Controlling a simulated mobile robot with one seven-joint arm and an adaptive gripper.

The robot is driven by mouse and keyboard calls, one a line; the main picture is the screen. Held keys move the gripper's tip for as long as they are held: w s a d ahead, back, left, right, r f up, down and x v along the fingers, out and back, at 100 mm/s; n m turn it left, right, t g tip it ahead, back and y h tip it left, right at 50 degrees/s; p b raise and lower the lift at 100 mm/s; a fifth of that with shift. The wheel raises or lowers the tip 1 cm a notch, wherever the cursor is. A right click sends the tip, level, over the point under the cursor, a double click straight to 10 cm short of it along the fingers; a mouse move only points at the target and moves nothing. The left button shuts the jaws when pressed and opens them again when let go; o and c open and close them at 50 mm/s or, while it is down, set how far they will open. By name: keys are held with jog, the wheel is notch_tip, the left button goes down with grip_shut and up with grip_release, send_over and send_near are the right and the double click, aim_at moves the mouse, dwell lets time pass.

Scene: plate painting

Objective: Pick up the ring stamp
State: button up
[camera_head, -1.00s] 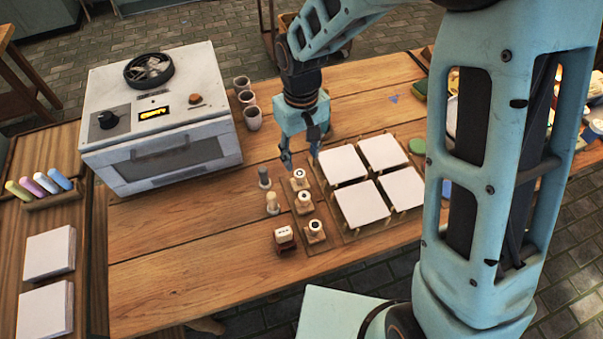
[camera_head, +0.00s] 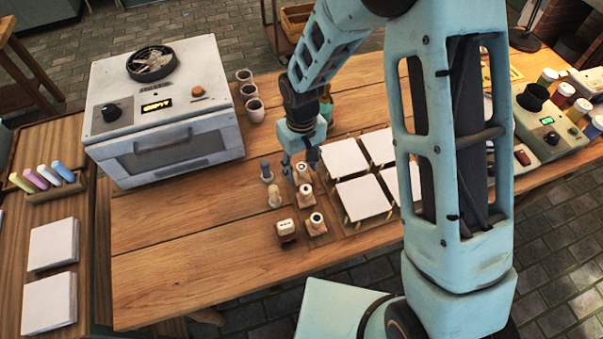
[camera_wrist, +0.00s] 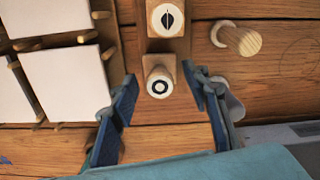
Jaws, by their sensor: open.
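My gripper (camera_wrist: 160,78) is open, with one blue finger on each side of the ring stamp. I see gaps between the fingertips and the stamp; I cannot tell the exact height of the fingertips.
A stamp with a split dark mark (camera_wrist: 167,18) stands close beside it. A wooden peg (camera_wrist: 238,40) is to the right. White tiles (camera_head: 345,158) lie on a rack to one side. A white oven (camera_head: 165,120) and cups (camera_head: 254,110) stand at the left back.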

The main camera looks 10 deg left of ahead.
aim_at(301, 166)
grip_shut()
jog(key=shift+r, duration=0.2)
jog(key=shift+r, duration=0.2)
notch_tip(301, 166, up, 2)
jog(key=shift+w+r, duration=0.1)
jog(key=shift+r, duration=0.1)
jog(key=w+d+r, duration=0.7)
jog(key=d+r, duration=0.3)
jog(key=d, duration=0.2)
jog(key=shift+b, duration=0.35)
